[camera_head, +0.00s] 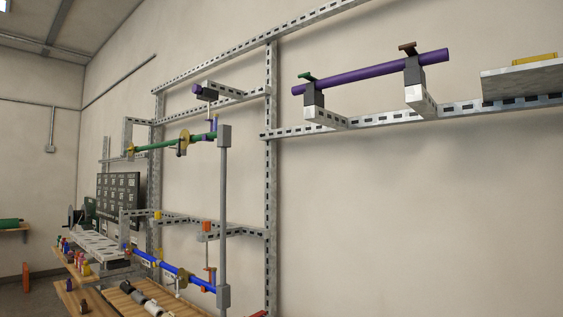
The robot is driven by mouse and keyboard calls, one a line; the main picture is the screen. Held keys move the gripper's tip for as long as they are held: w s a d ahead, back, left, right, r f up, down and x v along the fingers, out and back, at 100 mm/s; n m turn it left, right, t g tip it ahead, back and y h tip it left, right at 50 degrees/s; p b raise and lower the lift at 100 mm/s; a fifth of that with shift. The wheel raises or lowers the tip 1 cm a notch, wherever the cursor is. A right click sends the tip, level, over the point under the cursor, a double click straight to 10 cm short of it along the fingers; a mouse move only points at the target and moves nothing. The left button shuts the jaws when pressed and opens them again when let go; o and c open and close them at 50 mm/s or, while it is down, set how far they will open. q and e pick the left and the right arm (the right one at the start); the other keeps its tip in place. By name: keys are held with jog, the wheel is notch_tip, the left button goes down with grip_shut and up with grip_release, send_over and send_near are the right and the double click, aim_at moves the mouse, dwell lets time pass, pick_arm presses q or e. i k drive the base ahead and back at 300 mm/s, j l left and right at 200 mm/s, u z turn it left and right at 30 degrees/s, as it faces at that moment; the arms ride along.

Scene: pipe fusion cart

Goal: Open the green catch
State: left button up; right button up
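A small green catch (306,76) sits on top of the dark left clamp block (313,96), level with the left end of a purple pipe (370,72). It looks like a flat lever lying roughly across the block; I cannot tell whether it is latched. A similar brown catch (407,46) tops the right clamp block (413,72). The purple pipe runs through both blocks, tilted up to the right in the picture. Neither of my grippers is in view.
The clamps stand on metal brackets from a slotted wall rail (470,106). A shelf (525,80) with a yellow item is at right. A grey vertical post (224,190), green pipe (165,144) and blue pipe (175,270) stand left. The lower right wall is bare.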

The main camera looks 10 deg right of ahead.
aim_at(307, 76)
jog(key=i+j+z, duration=0.15)
jog(key=z, duration=0.65)
jog(key=i+j+z, duration=0.15)
jog(key=j+z, duration=0.15)
jog(key=i+j+z, duration=0.1)
jog(key=j+z, duration=0.2)
jog(key=j, duration=0.15)
jog(key=i+j+z, duration=0.1)
jog(key=j, duration=0.5)
jog(key=i+j+z, duration=0.1)
jog(key=j, duration=0.45)
jog(key=i+j+z, duration=0.1)
jog(key=j, duration=0.5)
